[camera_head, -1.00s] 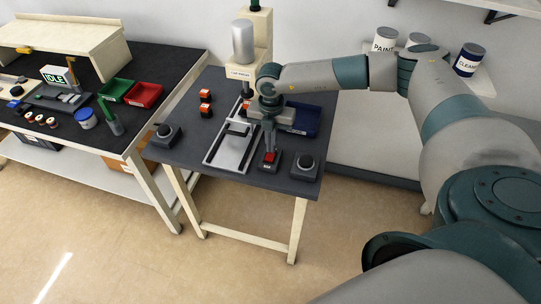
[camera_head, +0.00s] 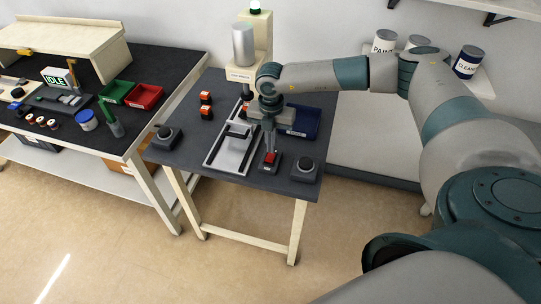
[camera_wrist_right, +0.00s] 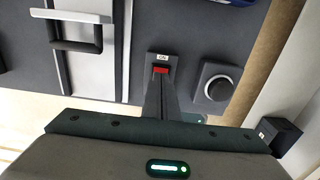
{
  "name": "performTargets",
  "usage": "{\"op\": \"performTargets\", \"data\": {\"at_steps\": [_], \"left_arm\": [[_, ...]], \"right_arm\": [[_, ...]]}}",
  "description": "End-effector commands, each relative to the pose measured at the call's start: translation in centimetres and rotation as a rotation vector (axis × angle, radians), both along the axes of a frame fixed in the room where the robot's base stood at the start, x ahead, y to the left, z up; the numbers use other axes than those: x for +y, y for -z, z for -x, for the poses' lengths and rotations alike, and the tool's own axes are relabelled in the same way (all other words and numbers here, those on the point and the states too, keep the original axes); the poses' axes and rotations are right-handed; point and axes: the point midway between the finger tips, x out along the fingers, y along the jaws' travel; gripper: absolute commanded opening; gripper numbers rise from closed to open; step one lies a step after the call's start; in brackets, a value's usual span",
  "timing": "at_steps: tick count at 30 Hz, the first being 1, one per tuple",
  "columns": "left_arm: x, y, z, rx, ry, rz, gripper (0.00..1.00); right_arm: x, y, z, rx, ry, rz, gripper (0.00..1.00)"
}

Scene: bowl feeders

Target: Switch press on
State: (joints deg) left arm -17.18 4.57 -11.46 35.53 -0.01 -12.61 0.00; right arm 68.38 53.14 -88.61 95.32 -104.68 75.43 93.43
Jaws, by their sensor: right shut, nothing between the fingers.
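The press (camera_head: 262,45) is a cream column with a grey cylinder at the back of the dark table. A small lamp (camera_head: 255,5) on its top glows pale green. The switch (camera_head: 270,163) is a dark box with a red rocker at the table's front edge; in the right wrist view its red rocker (camera_wrist_right: 160,70) shows beside a white label. My right gripper (camera_head: 270,150) is shut and empty, pointing down with its fingertips at the rocker. I cannot tell whether they touch it. My left gripper is not in view.
Dark boxes with round knobs (camera_head: 305,169) (camera_head: 166,136) stand right and left on the table. A metal slide frame (camera_head: 215,152) lies left of the switch, a blue bin (camera_head: 305,122) behind it. Orange blocks (camera_head: 206,98) sit at the back left.

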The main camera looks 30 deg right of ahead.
Motion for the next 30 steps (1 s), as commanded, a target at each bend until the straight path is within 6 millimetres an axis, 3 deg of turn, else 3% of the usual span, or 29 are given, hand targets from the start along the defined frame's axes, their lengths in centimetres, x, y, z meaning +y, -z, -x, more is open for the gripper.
{"op": "performTargets", "data": {"at_steps": [21,30], "left_arm": [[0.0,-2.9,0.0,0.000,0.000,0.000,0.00],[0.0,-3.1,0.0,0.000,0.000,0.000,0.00]], "right_arm": [[0.0,-4.9,0.0,0.000,0.000,0.000,0.00],[0.0,-5.4,0.0,0.001,0.000,0.001,0.00]]}}
